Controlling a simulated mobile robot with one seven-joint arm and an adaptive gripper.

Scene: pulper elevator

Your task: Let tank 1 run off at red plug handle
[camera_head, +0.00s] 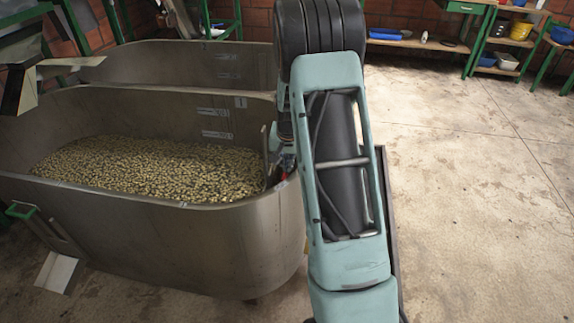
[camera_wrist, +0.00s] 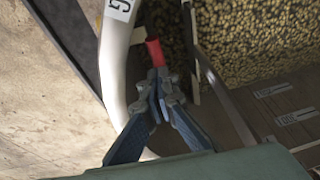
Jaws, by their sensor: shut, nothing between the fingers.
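The red plug handle (camera_wrist: 155,52) shows in the wrist view as a short red piece near the inner edge of tank 1. My gripper (camera_wrist: 157,84) is shut and empty, its fingertips just below the handle in the picture. I cannot tell whether they touch it. Tank 1 (camera_head: 225,232) is the near metal tank, marked with a 1, holding a wide layer of pale beans (camera_head: 150,165). In the head view only a small red patch (camera_head: 286,166) shows at the tank's right end. My arm hides most of the gripper there. The plug's lower part is not visible.
A second metal tank (camera_head: 190,62) stands behind tank 1. A pale curved band (camera_wrist: 113,65) with a label runs beside the handle in the wrist view. A green-handled chute (camera_head: 50,235) is at the left. Concrete floor (camera_head: 465,190) lies clear on the right, with shelves behind.

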